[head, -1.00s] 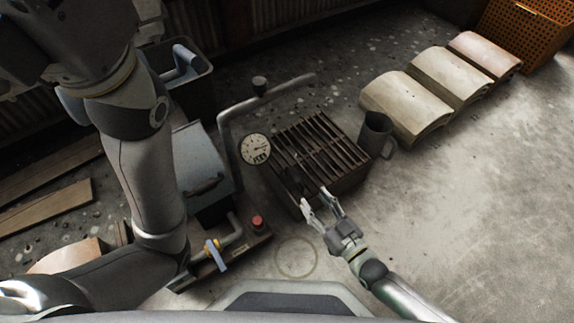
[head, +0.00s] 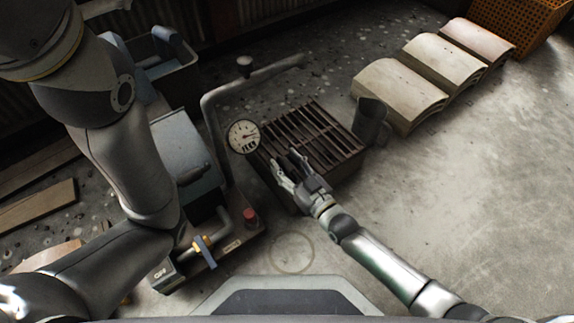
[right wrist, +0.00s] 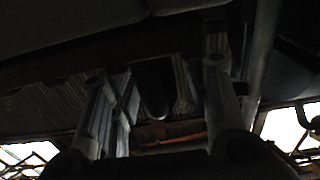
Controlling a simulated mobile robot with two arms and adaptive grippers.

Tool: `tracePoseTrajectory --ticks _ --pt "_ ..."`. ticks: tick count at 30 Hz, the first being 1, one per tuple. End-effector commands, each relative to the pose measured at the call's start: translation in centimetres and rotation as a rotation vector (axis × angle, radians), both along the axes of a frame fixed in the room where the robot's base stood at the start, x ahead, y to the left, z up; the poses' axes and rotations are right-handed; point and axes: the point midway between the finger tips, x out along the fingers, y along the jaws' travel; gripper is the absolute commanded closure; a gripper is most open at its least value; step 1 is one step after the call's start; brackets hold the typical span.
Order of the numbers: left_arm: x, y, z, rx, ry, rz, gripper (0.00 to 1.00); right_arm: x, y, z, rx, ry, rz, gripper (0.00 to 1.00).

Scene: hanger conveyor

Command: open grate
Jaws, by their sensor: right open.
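The grate (head: 322,128) is a dark, rusty box with a slatted top, standing on the floor in the middle of the head view. Its slats look closed over the top. My right gripper (head: 284,160) is open at the grate's near left edge, with its fingers pointing at the front side. The head view does not show whether they touch it. In the right wrist view my right gripper (right wrist: 158,76) has its fingers apart, with a dark rounded piece (right wrist: 152,90) between or just beyond them. My left gripper is out of view.
A dial gauge (head: 243,136) on a bent pipe (head: 208,125) stands close left of the grate. A dark metal mug (head: 369,121) stands at its right. A grey-blue unit (head: 180,150) with a red knob (head: 250,217) is at left. Curved pale blocks (head: 400,88) lie at upper right. The right floor is clear.

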Motion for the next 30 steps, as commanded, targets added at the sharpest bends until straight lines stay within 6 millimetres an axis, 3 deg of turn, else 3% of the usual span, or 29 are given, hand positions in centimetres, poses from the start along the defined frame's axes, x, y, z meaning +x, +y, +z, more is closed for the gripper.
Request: tracePoseTrajectory --ticks 3,13,23,30 --pt "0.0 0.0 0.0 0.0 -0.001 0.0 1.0 0.0 0.0 0.0 0.0 0.0 0.0 0.58" --pt "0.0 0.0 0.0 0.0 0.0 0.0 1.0 0.0 0.0 0.0 0.0 0.0 0.0 1.0" --pt "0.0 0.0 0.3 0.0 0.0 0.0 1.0 0.0 0.0 0.3 0.005 0.004 0.0 1.0" --pt "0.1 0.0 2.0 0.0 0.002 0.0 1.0 0.2 -0.3 2.3 0.056 0.04 0.0 1.0"
